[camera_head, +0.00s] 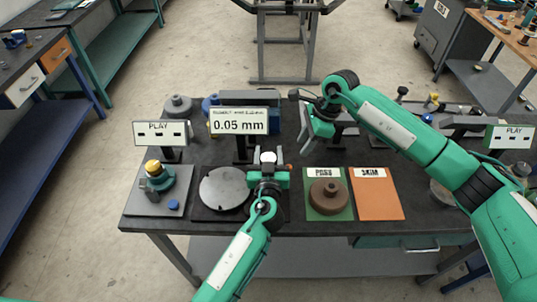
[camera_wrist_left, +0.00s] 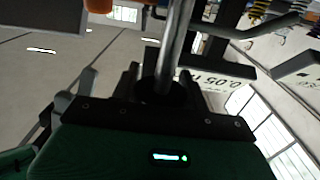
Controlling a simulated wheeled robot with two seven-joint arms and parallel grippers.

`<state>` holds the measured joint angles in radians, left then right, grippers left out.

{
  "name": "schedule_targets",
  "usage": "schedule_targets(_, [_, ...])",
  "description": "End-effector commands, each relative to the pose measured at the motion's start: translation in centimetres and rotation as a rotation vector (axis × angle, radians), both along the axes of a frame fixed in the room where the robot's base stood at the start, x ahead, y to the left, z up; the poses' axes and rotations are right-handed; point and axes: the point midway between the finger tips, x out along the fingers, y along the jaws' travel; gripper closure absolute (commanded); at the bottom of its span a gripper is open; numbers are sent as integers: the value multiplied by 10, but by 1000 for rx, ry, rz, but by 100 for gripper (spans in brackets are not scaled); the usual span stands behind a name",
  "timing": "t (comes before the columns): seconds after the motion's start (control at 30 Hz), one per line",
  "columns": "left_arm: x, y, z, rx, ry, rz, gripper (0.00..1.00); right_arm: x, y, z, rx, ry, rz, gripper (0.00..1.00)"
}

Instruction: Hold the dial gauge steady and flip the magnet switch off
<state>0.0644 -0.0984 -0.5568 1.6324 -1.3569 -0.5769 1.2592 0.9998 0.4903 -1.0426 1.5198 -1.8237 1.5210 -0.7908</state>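My left gripper (camera_head: 268,172) is at the front middle of the bench, just right of a round grey plate (camera_head: 224,188). A small whitish round part (camera_head: 268,157) shows at its tip; it may be the dial gauge, but its face is not readable. In the left wrist view, the dark fingers (camera_wrist_left: 160,84) stand on both sides of a dark round part at the end of a shiny metal rod (camera_wrist_left: 178,45) and seem closed on it. I cannot make out the magnet switch.
A sign reading 0.05 mm (camera_head: 239,121) stands behind the left gripper. A yellow-topped part (camera_head: 155,172) sits on a grey plate at left. A brown ring (camera_head: 327,195) lies on a green mat, beside an orange mat (camera_head: 377,196). The bench front edge is close.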

Motion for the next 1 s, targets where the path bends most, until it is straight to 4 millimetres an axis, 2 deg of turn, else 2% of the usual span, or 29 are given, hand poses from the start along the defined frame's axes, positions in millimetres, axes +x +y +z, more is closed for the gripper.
schedule_targets(0.03, [0, 0, 0, 0, 0, 0, 71, 0, 0, 0, 0, 0, 0, 64])
schedule_targets(0.13, [0, 0, 0, 0, 0, 0, 89, 0, 0, 0, 0, 0, 0, 64])
schedule_targets(0.3, [0, 0, 0, 0, 0, 0, 90, 3, 1, 0, -4, -4, 27, 97])
schedule_targets(0.33, [0, 0, 0, 0, 0, 0, 90, 4, 2, -1, -7, -7, 43, 100])
schedule_targets(0.47, [0, 0, 0, 0, 0, 0, 90, 13, 5, -3, -24, -21, 157, 100])
schedule_targets(0.73, [0, 0, 0, 1, 0, 0, 90, 40, 13, -6, -66, -58, 526, 100])
schedule_targets(1.0, [0, 0, 0, 1, 0, 0, 90, 66, 17, 0, -84, -80, 894, 100])
